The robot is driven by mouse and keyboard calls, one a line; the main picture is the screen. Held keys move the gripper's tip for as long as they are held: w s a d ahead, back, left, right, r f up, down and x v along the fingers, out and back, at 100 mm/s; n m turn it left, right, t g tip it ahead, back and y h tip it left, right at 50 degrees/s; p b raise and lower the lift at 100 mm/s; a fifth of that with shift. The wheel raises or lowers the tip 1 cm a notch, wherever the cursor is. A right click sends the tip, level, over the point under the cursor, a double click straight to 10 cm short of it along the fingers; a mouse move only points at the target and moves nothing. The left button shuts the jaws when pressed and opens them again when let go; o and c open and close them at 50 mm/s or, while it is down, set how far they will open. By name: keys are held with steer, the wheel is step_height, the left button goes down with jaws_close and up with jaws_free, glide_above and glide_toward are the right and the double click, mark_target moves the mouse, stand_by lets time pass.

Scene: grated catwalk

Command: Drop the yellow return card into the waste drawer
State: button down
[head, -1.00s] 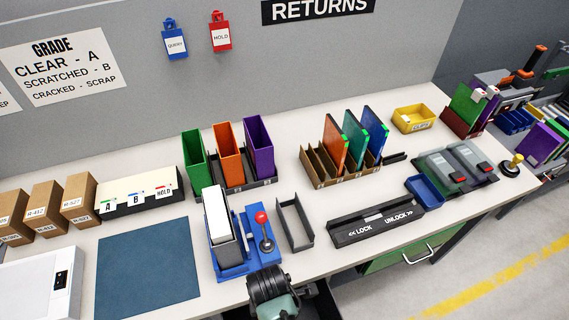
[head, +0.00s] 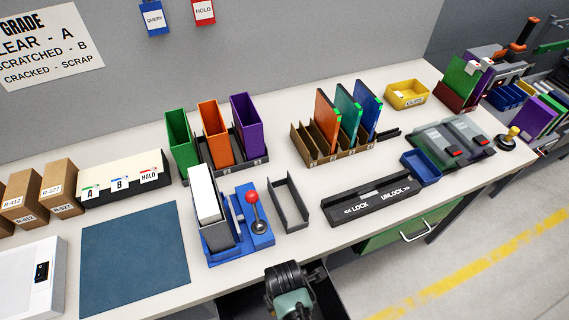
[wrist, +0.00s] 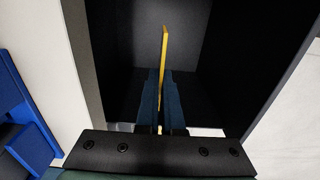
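The yellow return card (wrist: 165,45) stands edge-on between the fingers of my gripper (wrist: 163,73) in the wrist view. The fingers are shut on it, and the card extends past their tips. Below and around it is the dark inside of an open drawer (wrist: 112,40), which I take to be the waste drawer. In the head view, this drawer (head: 329,303) shows at the bench's front edge, partly hidden by my arm. My wrist is over it there; the fingertips and the card are hidden.
A blue press with a red-knobbed lever (head: 257,222) stands on the bench behind my arm, beside an empty dark tray (head: 289,207). A black lock slider (head: 372,202) lies to the right. A green drawer (head: 390,240) with a handle is shut below the bench. Open floor lies at right.

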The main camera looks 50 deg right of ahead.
steer(key=c, duration=1)
jaws_free()
steer(key=shift+f, duration=0.1)
step_height(320, 180, up, 13)
